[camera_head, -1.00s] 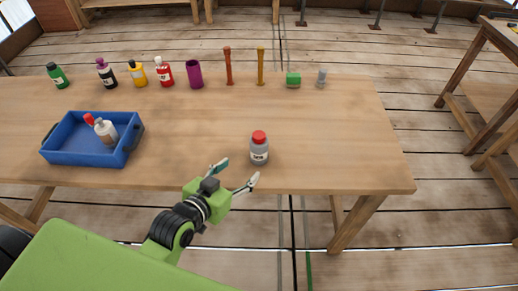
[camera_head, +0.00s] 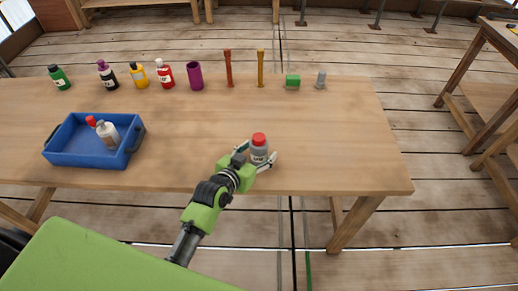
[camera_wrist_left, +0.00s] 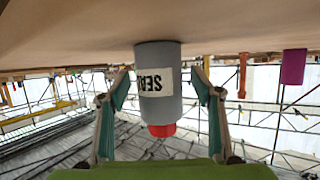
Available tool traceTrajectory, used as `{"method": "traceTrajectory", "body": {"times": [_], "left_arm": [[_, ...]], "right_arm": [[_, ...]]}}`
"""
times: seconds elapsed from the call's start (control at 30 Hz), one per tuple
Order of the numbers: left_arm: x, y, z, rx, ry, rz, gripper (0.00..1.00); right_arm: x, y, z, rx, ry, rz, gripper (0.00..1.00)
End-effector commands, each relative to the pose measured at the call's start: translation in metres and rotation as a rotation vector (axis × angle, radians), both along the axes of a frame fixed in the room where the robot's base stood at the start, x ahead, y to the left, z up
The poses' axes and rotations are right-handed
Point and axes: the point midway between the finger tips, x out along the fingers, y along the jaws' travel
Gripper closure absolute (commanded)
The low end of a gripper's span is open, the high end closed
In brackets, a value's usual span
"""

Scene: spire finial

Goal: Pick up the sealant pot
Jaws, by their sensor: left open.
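The sealant pot is a grey pot (camera_head: 259,152) with a red lid, standing upright near the front edge of the table. In the left wrist view the pot (camera_wrist_left: 158,90) appears upside down, with part of a label reading "SEA". My left gripper (camera_head: 257,158) is open, with its fingers on both sides of the pot. In the left wrist view the left gripper's fingers (camera_wrist_left: 160,112) show a gap to the pot on each side. My right gripper is not in view.
A blue tray (camera_head: 135,146) holding a grey bottle (camera_head: 107,134) and a red-topped item stands at the left. The table (camera_head: 340,140) right of the pot is clear.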

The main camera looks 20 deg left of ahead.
Motion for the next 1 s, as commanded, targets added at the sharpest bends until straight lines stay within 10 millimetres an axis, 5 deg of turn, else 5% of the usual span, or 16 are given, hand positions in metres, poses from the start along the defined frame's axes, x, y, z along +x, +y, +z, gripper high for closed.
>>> {"method": "traceTrajectory", "body": {"times": [0.37,0.53,1.0], "left_arm": [[0.0086,-0.0021,-0.0042,0.0,0.001,-0.001,0.43],[0.0084,-0.0019,-0.0043,0.0,0.001,-0.001,0.85],[0.009,-0.002,0.0047,-0.001,-0.003,0.0,0.86]], "right_arm": [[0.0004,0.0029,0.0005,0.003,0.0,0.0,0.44],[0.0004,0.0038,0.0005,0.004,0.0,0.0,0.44],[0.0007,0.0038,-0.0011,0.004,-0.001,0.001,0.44]]}}
